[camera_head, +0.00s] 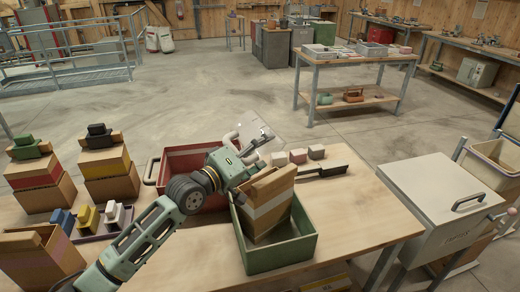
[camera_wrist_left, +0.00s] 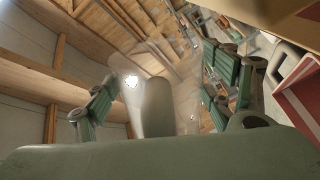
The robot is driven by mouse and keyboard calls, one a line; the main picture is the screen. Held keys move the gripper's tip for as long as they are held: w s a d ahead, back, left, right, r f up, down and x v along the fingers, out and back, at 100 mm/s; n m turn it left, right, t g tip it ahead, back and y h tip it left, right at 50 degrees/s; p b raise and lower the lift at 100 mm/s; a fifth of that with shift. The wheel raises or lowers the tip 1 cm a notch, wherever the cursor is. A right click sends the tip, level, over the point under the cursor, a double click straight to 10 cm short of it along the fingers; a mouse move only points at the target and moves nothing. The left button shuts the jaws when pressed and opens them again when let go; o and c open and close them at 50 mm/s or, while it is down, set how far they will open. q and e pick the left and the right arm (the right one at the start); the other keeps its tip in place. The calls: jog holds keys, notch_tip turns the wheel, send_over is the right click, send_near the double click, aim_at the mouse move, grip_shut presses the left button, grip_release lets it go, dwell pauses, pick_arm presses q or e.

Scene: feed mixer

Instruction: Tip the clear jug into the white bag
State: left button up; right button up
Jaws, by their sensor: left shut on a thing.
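The clear jug (camera_head: 277,128) is see-through and hard to make out in the head view, above the far edge of the table. My left gripper (camera_head: 257,145) is shut on it. In the left wrist view the jug (camera_wrist_left: 160,62) shows as a faint, clear shape between the two green fingers. I cannot tell its contents or exact tilt. The white bag (camera_head: 268,212) appears as an open brown paper bag with a white band, leaning in the green crate (camera_head: 285,262), just below and in front of the gripper. My right gripper is not in view.
A red crate (camera_head: 178,164) stands behind my left arm. Small blocks (camera_head: 297,157) and a dark bar (camera_head: 322,171) lie right of the gripper. Banded boxes and coloured pieces fill the table's left side. A grey lidded bin (camera_head: 435,195) stands right; the table's right part is bare.

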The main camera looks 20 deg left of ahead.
aim_at(246, 118)
pick_arm(q)
jog(key=n+p, duration=0.1)
jog(key=a+r+n+p, duration=0.1)
jog(key=n, duration=0.1)
jog(key=w+a+r+n+p, duration=0.1)
jog(key=n, duration=0.1)
jog(key=shift+a+r, duration=0.1)
jog(key=shift+r, duration=0.05)
jog(key=n, duration=0.1)
jog(key=n+p, duration=0.1)
jog(key=a+n, duration=0.1)
jog(key=shift+w+r, duration=0.2)
jog(key=shift+r, duration=0.05)
jog(key=shift+f, duration=0.15)
jog(key=r+n+p, duration=0.1)
jog(key=n+p, duration=0.1)
jog(key=p, duration=0.1)
jog(key=a+r+n+p, duration=0.1)
jog(key=r+n+p, duration=0.1)
jog(key=p, duration=0.1)
jog(key=r+n+p, duration=0.2)
jog(key=shift+w+a+n+p, duration=0.15)
jog(key=shift+w+n+p, duration=0.15)
jog(key=shift+n+p, duration=0.1)
jog(key=shift+a+r+n, duration=0.1)
jog(key=shift+n, duration=0.7)
jog(key=shift+w, duration=0.1)
